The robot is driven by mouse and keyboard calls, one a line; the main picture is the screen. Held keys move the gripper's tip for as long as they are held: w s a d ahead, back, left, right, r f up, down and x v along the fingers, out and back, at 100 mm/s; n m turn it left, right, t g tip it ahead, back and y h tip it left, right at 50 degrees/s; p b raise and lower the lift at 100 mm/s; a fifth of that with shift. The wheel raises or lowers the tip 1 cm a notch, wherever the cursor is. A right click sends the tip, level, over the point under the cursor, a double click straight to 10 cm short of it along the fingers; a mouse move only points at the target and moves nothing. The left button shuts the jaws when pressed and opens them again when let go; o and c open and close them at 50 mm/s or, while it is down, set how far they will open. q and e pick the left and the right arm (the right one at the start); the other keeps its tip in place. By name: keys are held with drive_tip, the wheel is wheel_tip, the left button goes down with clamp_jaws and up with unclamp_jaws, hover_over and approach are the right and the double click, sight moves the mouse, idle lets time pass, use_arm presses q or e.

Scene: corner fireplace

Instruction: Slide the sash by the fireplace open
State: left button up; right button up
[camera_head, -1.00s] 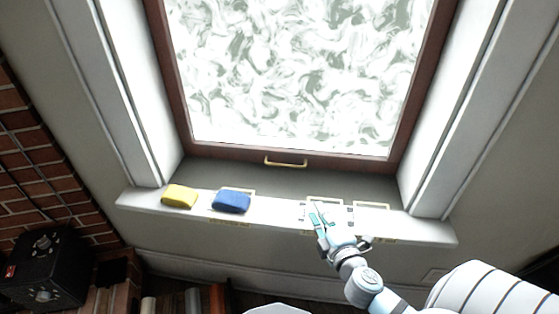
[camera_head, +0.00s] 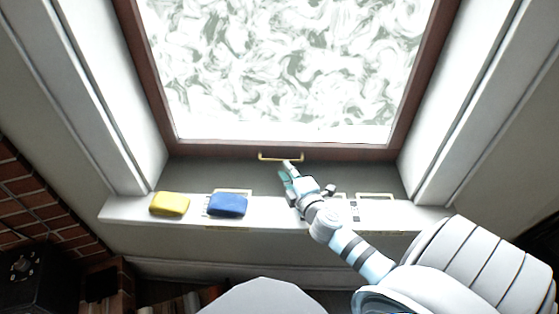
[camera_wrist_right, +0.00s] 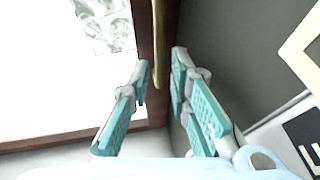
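The sash is a brown-framed window with swirled frosted glass (camera_head: 280,70); its bottom rail (camera_head: 220,151) sits at the back of the sill recess. A brass bar handle (camera_head: 268,157) is fixed to that rail. My right gripper (camera_head: 287,172) is at the handle's right part, just in front of it. In the right wrist view, the two teal-padded fingers (camera_wrist_right: 160,65) are apart, and the brass handle (camera_wrist_right: 160,30) runs through the gap between them. I cannot tell whether they touch it. My left gripper is not in view.
A yellow sponge (camera_head: 170,204) and a blue sponge (camera_head: 228,204) lie on the white sill (camera_head: 125,210), left of my right arm. Pale outlined rectangles mark the sill. White window jambs stand at both sides; a brick fireplace (camera_head: 35,190) is at far left.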

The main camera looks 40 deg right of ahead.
sight(280, 161)
drive_tip(key=x, duration=0.6)
drive_tip(key=shift+w+b, duration=0.15)
drive_tip(key=shift+b, duration=0.2)
clamp_jaws()
